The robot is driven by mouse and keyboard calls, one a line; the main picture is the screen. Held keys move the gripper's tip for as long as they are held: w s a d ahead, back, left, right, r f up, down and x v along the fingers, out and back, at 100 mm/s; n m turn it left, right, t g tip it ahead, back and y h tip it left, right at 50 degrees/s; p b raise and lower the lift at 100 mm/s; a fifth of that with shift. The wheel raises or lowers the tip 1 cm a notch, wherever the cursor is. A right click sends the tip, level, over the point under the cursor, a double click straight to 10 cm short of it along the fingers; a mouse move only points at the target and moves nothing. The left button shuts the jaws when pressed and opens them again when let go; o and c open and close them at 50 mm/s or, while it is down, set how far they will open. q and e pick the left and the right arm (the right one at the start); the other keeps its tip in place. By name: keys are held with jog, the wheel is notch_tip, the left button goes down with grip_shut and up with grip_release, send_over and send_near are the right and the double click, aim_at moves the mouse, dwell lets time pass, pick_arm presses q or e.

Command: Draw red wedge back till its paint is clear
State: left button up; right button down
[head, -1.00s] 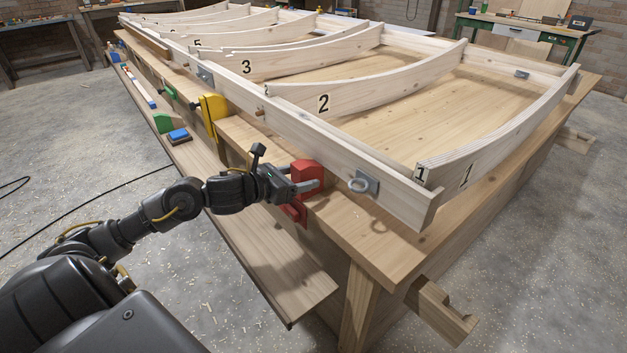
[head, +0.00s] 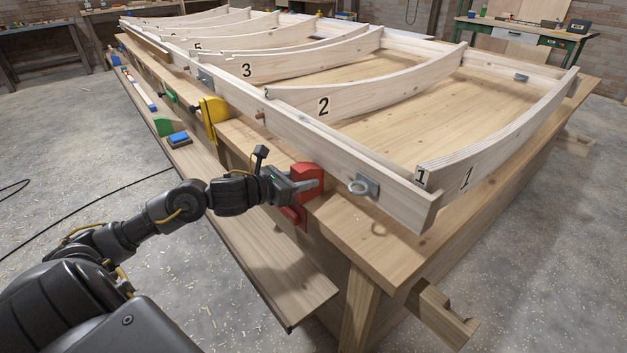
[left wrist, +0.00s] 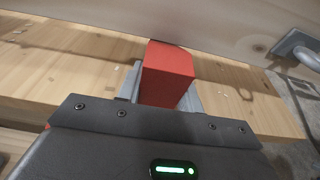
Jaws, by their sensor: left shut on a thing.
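The red wedge (head: 308,178) sits at the near edge of the bench top, against the pale wooden frame's (head: 290,130) long side rail. A lower red part (head: 297,216) shows below the edge. My left gripper (head: 300,186) is shut on the red wedge, with its fingers on either side. In the left wrist view the wedge (left wrist: 167,72) stands between the grey fingers, its far end close to the frame's rail (left wrist: 220,25). Whether it touches the rail is hard to tell. My right gripper is not in view.
A metal ring bolt (head: 360,186) sticks out of the rail to the right of the wedge. A lower shelf board (head: 270,262) runs below the bench edge.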

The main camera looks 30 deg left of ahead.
pick_arm(q)
jog(key=shift+s, duration=0.15)
jog(key=shift+s+a+b, duration=0.15)
jog(key=shift+s+b, duration=0.15)
jog(key=shift+s, duration=0.1)
jog(key=shift+f+b+v, duration=0.2)
jog(key=shift+b+v, duration=0.2)
jog(key=shift+v, duration=0.45)
jog(key=o, duration=1.2)
jog(key=shift+s, duration=0.1)
jog(key=shift+o, duration=0.2)
jog(key=r+p+v, duration=0.1)
jog(key=p+v, duration=0.2)
jog(key=v, duration=0.4)
jog(key=shift+r, duration=0.15)
